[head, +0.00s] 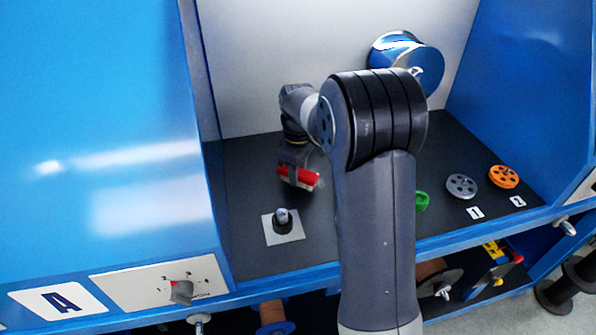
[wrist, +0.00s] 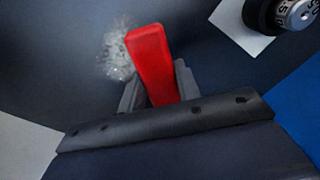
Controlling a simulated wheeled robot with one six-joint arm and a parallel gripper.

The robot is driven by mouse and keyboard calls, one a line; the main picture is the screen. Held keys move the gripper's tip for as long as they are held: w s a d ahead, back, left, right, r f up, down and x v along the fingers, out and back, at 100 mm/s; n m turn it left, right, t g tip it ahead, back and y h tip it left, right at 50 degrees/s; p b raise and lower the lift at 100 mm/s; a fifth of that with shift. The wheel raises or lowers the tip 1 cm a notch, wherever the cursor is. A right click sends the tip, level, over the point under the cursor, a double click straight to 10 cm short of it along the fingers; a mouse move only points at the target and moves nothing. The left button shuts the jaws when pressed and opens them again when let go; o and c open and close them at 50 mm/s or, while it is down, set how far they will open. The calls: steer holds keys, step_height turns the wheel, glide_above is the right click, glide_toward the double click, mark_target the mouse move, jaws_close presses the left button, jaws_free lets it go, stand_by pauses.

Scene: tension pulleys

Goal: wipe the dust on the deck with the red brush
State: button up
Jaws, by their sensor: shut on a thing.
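The red brush (head: 300,176) is held by my gripper (head: 292,162) low over the dark deck (head: 245,185), left of my arm. In the wrist view the red brush (wrist: 150,62) sits between the two fingers of my gripper (wrist: 158,88), which is shut on it. A pale, speckled patch of dust (wrist: 118,50) lies on the deck just left of the brush. The brush's bristles are hidden, and I cannot tell whether they touch the deck. The dust is not discernible in the head view.
A dark knob on a pale square plate (head: 283,222) stands near the deck's front; it also shows in the wrist view (wrist: 285,14). Grey (head: 461,186), orange (head: 503,176) and green (head: 421,201) pulleys are to the right. A blue drum (head: 420,65) is on the back wall. Blue walls flank the deck.

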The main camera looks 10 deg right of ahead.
steer(key=shift+f+b, duration=0.55)
steer(key=shift+f, duration=0.45)
steer(key=shift+d, duration=0.15)
